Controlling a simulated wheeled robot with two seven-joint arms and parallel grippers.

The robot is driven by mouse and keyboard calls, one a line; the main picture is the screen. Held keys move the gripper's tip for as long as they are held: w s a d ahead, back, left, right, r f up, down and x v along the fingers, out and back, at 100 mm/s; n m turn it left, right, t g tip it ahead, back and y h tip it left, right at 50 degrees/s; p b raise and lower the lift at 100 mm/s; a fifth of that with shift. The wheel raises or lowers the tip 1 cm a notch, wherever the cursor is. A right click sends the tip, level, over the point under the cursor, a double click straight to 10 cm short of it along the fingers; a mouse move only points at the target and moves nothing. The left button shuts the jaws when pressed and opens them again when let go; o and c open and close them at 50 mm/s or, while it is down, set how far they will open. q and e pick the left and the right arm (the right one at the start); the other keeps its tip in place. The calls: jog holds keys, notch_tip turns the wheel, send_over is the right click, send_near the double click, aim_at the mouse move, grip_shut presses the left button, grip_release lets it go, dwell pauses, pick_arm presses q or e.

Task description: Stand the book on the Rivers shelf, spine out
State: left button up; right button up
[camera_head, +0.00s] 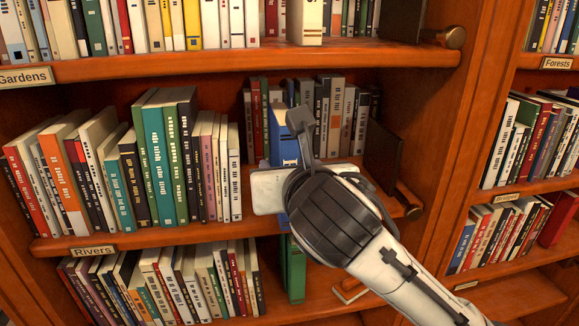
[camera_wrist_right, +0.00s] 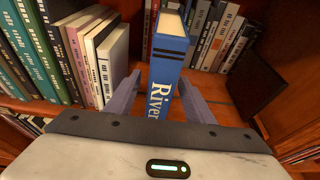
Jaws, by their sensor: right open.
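The blue book (camera_head: 284,148) stands upright in the gap on the shelf marked by the Rivers label (camera_head: 93,251). In the right wrist view the blue book (camera_wrist_right: 169,55) shows its spine facing out toward me, with "Rivers" lettered down it. My right gripper (camera_wrist_right: 160,97) is open, with one finger on each side of the book's lower spine. In the head view my right gripper (camera_head: 298,125) is in front of the shelf and hides the book's lower part. Whether the fingers touch the book cannot be told. My left gripper is not in view.
Leaning books (camera_head: 160,160) fill the left of the Rivers shelf (camera_head: 170,238), with a small gap beside the blue book. Another row (camera_head: 340,115) stands to its right, ending at a dark bookend (camera_head: 383,155). The Gardens shelf (camera_head: 250,64) runs close above.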

jog(key=v, duration=1)
jog(key=s+d+f+m+g, duration=0.2)
jog(key=d+f+m, duration=0.1)
jog(key=f+m, duration=0.45)
jog(key=s+d+f+m+g, duration=0.25)
jog(key=f+m, duration=0.35)
jog(key=f, duration=0.3)
jog(key=s+d+f+m+g, duration=0.1)
jog(key=d+f+m+g, duration=0.1)
jog(key=d+f+m, duration=0.4)
jog(key=s+d+f+m+g+h, duration=0.1)
jog(key=s+d+f+m+g, duration=0.1)
jog(key=s+d+f+m, duration=0.5)
jog(key=s+d+f+m+g+h, duration=0.2)
jog(key=s+d+f+m+g, duration=0.1)
jog(key=s+f+m, duration=0.75)
jog(key=w+a+f+t+y, duration=0.1)
jog(key=w+a+f+t, duration=0.1)
jog(key=f, duration=0.4)
jog(key=w+a+f+t+y, duration=0.1)
jog(key=w+a+f+t, duration=0.1)
jog(key=f, duration=0.4)
jog(key=shift+w+a+f+n+t+y, duration=0.3)
jog(key=shift+w+a+n+t, duration=0.1)
jog(key=shift+a+t, duration=0.45)
jog(key=shift+r, duration=0.1)
